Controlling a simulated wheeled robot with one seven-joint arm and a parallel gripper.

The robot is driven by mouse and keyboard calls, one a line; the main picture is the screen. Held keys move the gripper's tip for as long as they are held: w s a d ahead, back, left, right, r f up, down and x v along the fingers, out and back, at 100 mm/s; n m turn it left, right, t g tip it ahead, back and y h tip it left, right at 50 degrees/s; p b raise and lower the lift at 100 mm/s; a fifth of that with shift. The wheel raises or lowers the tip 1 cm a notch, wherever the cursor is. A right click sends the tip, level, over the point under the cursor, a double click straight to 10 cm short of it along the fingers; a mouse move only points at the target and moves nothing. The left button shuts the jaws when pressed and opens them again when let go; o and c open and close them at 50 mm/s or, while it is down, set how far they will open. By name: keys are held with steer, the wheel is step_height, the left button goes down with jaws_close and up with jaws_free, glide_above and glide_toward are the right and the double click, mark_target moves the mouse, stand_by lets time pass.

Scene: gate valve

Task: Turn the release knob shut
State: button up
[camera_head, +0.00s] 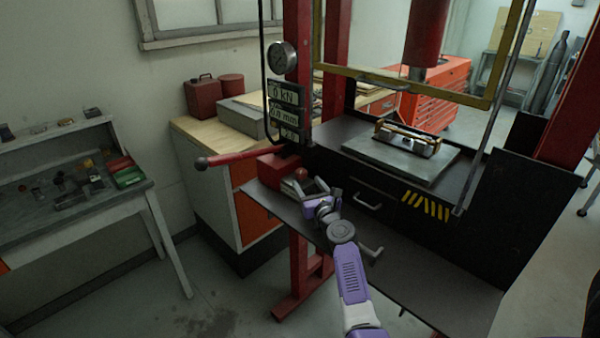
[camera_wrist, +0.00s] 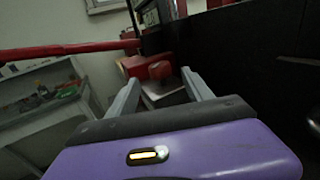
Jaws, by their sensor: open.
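The release knob (camera_head: 301,173) is a small round red knob on the front of the red pump block (camera_head: 277,164) of the press. In the wrist view the knob (camera_wrist: 160,70) shows ahead, between and beyond my fingers. My gripper (camera_head: 304,186) is open and empty, its two grey fingers pointing at the knob. In the wrist view my gripper (camera_wrist: 160,84) spreads its fingers to either side of the knob. I cannot tell whether the fingers reach around it; no contact shows.
A red pump lever (camera_head: 235,160) sticks out left from the block. A dark shelf (camera_head: 420,275) lies below my gripper. The press bed with a plate (camera_head: 400,158) stands to the right. A gauge (camera_head: 282,57) and readouts hang above. A workbench (camera_head: 75,205) stands left.

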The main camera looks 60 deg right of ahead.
mark_target(303, 176)
steer(key=shift+b+x, duration=0.65)
steer(key=shift+x, duration=2.8)
jaws_close()
